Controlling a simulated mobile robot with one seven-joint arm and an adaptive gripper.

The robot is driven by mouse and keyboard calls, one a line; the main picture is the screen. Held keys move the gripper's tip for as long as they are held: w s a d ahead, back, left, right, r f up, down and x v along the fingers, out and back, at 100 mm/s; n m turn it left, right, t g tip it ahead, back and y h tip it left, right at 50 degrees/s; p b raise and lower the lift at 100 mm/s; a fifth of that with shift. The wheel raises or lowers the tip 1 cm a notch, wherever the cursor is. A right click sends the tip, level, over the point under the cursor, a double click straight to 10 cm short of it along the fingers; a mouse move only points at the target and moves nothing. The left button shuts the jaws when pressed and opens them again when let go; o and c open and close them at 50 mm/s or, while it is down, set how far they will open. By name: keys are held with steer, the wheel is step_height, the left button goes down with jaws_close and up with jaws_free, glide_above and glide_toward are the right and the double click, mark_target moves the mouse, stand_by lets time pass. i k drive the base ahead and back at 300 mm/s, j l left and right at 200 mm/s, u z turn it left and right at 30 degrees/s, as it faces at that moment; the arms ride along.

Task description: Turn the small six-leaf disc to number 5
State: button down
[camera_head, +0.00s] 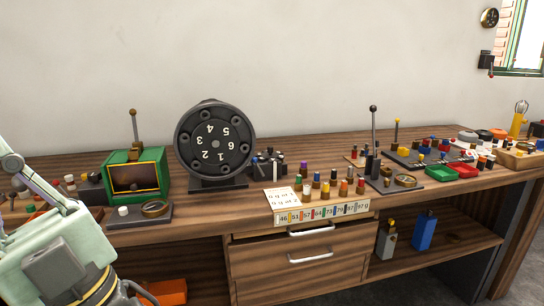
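A large dark round disc (214,143) with a ring of white numerals stands upright on a dark base at the back of the wooden bench, left of centre. The numerals look tilted or upside down, with 4 and 5 near the top. A small dark piece with several rounded lobes (268,165) sits just right of its base; it may be the six-leaf disc, but it is too small to tell, and I read no number on it. My pale green arm fills the lower left. My gripper cannot be made out.
A green box (136,174) stands left of the disc. Several coloured pegs and a numbered strip (319,214) lie to the right, then an upright lever (373,130). Red and green trays (440,173) are farther right. Drawers with handles (309,257) are below.

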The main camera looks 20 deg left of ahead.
mark_target(269, 155)
steer(key=i+j, duration=0.1)
steer(key=i, duration=0.85)
steer(key=i+j, duration=0.75)
